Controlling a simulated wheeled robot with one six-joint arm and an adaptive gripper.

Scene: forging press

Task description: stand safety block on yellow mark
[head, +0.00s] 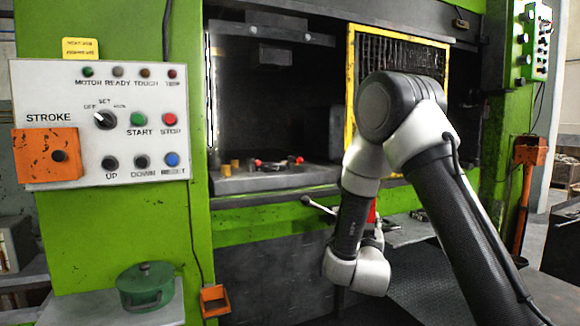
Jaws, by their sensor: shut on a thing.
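My gripper (377,236) shows only in part behind my wrist, low in front of the press opening. It is shut on a red piece, which looks like the safety block (372,212). Only a narrow upright strip of the block shows above the gripper; my forearm hides the rest. The block is apart from the press bed (270,181), in front of it and to the right. I cannot make out a yellow mark on the bed; my arm covers its right part.
Small brass-coloured pieces (230,167) and red-and-dark parts (278,162) sit on the bed. A yellow mesh guard (400,52) stands at the right of the opening. A rod with a round knob (306,200) juts from the front. The control panel (100,122) is left.

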